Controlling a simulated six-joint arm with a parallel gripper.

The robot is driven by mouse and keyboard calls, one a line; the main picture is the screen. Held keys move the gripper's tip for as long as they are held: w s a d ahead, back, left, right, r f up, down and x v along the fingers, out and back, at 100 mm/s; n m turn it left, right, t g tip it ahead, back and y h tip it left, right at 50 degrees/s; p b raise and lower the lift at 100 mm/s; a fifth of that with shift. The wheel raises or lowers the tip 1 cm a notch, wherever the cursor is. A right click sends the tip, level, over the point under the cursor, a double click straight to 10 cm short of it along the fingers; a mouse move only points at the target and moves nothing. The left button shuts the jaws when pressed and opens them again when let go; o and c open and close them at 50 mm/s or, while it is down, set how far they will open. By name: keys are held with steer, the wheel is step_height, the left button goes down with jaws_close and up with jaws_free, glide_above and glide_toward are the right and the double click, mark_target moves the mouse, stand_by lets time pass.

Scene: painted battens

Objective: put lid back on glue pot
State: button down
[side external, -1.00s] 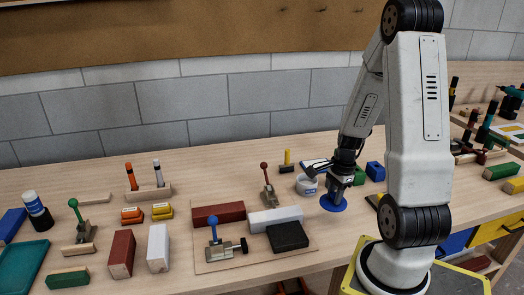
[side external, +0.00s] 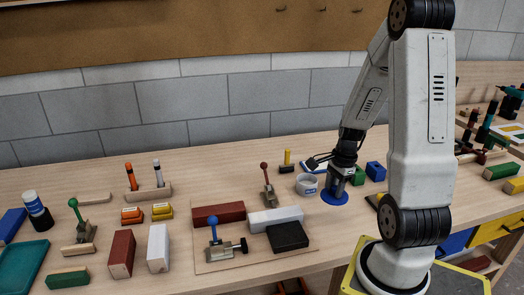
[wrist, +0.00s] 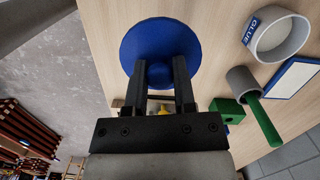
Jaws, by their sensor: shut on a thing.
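The glue pot (side external: 307,184) is a short white-grey cup standing on the bench. In the wrist view the pot (wrist: 282,36) is open at the top and has a blue GLUE label. The lid (side external: 334,199) is a flat blue disc to the right of the pot, apart from it. My gripper (side external: 336,190) points down and is shut on the lid. In the wrist view its fingers (wrist: 160,75) close around the blue knob in the middle of the lid (wrist: 158,38). The lid looks level; any gap beneath it is hard to tell.
A green block (side external: 358,175) and a blue block (side external: 375,171) stand right of the lid. A red-knobbed clamp (side external: 267,188) stands left of the pot.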

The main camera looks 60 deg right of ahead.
steer(key=shift+w+d, duration=0.1)
steer(key=w+d+r, duration=0.2)
steer(key=w+d, duration=0.9)
steer(key=w, duration=0.1)
steer(key=shift+w, duration=0.3)
steer(key=shift+f, duration=0.1)
steer(key=shift+f, duration=3.1)
steer(key=shift+f, duration=0.15)
stand_by(0.5)
jaws_free()
stand_by(0.4)
